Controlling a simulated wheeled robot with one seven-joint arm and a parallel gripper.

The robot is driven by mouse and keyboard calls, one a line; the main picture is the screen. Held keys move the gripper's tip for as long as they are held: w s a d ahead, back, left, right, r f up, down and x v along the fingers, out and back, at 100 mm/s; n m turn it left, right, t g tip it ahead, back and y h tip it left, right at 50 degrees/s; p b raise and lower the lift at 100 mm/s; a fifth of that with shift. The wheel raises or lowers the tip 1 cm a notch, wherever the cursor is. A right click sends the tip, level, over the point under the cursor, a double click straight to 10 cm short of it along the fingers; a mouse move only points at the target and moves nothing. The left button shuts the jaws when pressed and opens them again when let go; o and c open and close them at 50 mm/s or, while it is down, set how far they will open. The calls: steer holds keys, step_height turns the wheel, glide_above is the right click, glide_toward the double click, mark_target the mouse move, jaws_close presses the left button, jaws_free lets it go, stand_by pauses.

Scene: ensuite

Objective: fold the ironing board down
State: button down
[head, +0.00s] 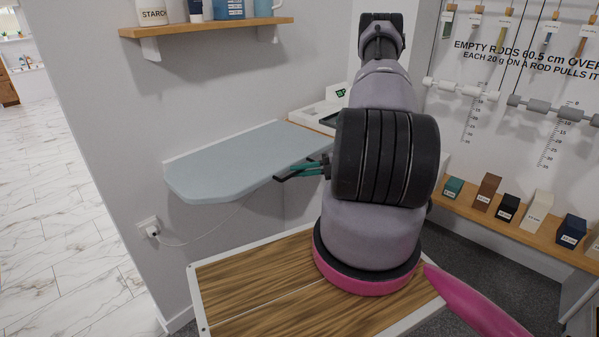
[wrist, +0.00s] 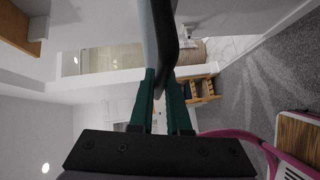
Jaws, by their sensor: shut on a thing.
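The ironing board (head: 225,160) has a pale blue cover and a rounded free end. It stands out from the grey wall, about level. My gripper (head: 300,171) has teal fingers and is at the board's right edge in the head view. In the wrist view, my gripper (wrist: 162,72) has its fingers on either side of the edge of the board (wrist: 148,35) and is shut on it. My arm hides part of the board's back end, and the board's underside barely shows in the head view.
A wooden shelf (head: 215,27) with bottles hangs above the board. A plug and cord (head: 152,230) are on the wall below it. A white tray (head: 312,112) is behind the board. Labelled blocks stand on a ledge (head: 460,205) at right.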

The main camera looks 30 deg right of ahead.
step_height(320, 180, up, 10)
steer(key=w+m+h, duration=0.1)
steer(key=shift+r+g, duration=0.25)
steer(key=shift+g, duration=0.15)
steer(key=shift+a, duration=0.1)
steer(key=c, duration=0.9)
jaws_free()
steer(key=v, duration=1)
steer(key=shift+d+r, duration=0.15)
steer(key=shift+d, duration=0.15)
steer(key=shift+s, duration=0.1)
